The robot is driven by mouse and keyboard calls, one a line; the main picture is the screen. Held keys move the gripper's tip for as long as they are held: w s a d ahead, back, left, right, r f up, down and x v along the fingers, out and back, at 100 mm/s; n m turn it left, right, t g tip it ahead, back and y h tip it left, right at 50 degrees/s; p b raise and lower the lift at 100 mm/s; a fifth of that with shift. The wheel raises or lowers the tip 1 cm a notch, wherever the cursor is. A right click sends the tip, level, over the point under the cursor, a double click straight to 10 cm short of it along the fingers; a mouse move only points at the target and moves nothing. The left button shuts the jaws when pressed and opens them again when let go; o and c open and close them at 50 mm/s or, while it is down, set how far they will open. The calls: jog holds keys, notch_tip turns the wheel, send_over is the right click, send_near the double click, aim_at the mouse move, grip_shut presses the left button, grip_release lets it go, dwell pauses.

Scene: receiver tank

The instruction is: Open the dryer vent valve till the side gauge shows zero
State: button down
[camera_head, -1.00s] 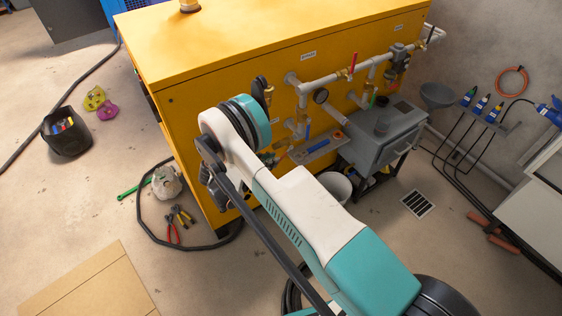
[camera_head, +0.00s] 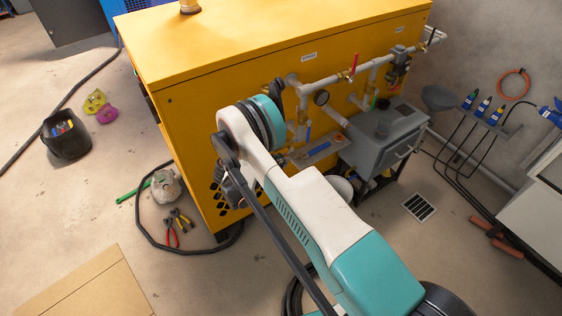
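The yellow dryer cabinet (camera_head: 210,105) has grey pipework (camera_head: 330,78) along its right-hand face. A small round gauge (camera_head: 321,98) with a dark rim sits on this pipework; its needle is too small to read. A red-lever valve (camera_head: 353,73) stands on the upper pipe, and a blue-handled valve (camera_head: 308,132) hangs lower, just right of my arm. The labels are unreadable, so I cannot tell which is the dryer vent valve. A dark end part of my gripper (camera_head: 277,91) shows beyond my teal wrist, close to the pipe's left end. Its fingers are mostly hidden.
A grey box (camera_head: 384,142) stands below the pipes, with a grey funnel (camera_head: 438,97) to its right. A black-lever valve (camera_head: 431,38) is at the far right. Pliers (camera_head: 173,232), a black hose (camera_head: 150,232) and a bucket (camera_head: 66,135) lie on the floor at left.

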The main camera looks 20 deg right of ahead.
jog(key=shift+a+r+y+p, duration=0.1)
jog(key=shift+r+y+p, duration=0.2)
jog(key=shift+p, duration=0.05)
jog(key=shift+a+r+y, duration=0.1)
jog(key=shift+y, duration=0.3)
jog(key=c, duration=2)
grip_release()
jog(key=shift+c, duration=0.2)
jog(key=shift+a, duration=0.1)
jog(key=v, duration=1.2)
jog(key=shift+w, duration=0.15)
